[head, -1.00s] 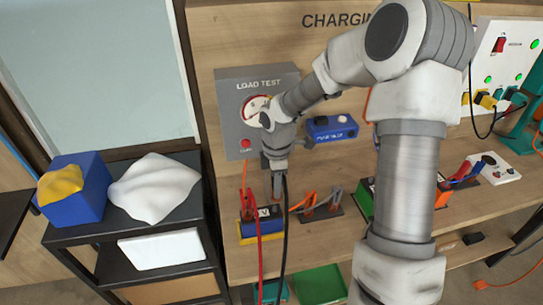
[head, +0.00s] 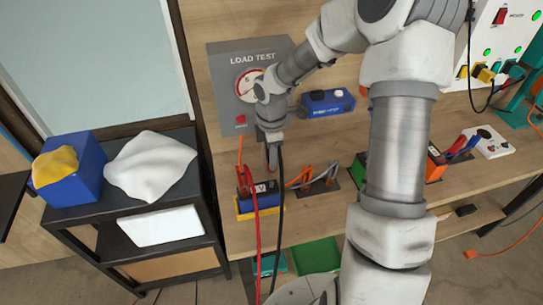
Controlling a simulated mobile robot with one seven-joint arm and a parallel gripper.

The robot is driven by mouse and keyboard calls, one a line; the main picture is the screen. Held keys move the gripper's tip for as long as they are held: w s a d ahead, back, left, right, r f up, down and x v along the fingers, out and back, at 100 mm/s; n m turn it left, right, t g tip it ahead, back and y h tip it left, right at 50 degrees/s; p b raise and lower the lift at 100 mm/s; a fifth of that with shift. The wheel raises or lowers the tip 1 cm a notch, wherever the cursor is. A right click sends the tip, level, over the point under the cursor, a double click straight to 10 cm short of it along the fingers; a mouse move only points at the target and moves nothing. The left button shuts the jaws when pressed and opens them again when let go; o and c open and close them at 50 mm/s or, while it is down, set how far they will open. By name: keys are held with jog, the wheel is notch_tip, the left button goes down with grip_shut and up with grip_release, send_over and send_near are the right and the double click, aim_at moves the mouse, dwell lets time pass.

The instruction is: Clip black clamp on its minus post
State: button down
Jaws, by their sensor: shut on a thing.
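A small battery (head: 264,188) with a white "V" label sits in a yellow tray (head: 246,214) on the bench. A red cable (head: 257,235) runs down its front from an orange-red clamp (head: 242,178) at its left side. My gripper (head: 271,160) points down just above the battery's right side, shut on the black clamp. The clamp itself is mostly hidden by the fingers. Its black cable (head: 281,205) hangs down in front of the battery. The minus post is hidden behind the gripper and cable, so I cannot tell whether the clamp touches it.
A grey load test panel (head: 226,92) stands behind on the left. A blue device (head: 327,104) is behind to the right. Orange and grey clamps (head: 318,178) stand on a dark holder right of the battery. A green tray (head: 316,255) lies below the bench. A dark cart (head: 95,225) stands left.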

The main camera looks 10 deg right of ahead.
jog(key=b, duration=0.3)
send_over(271, 183)
jog(key=shift+d+f, duration=0.1)
jog(key=shift+f, duration=2.25)
jog(key=shift+f+b, duration=0.75)
jog(key=shift+f, duration=0.85)
jog(key=c, duration=0.6)
grip_release()
notch_tip(271, 183, up, 18)
jog(key=shift+f, duration=0.25)
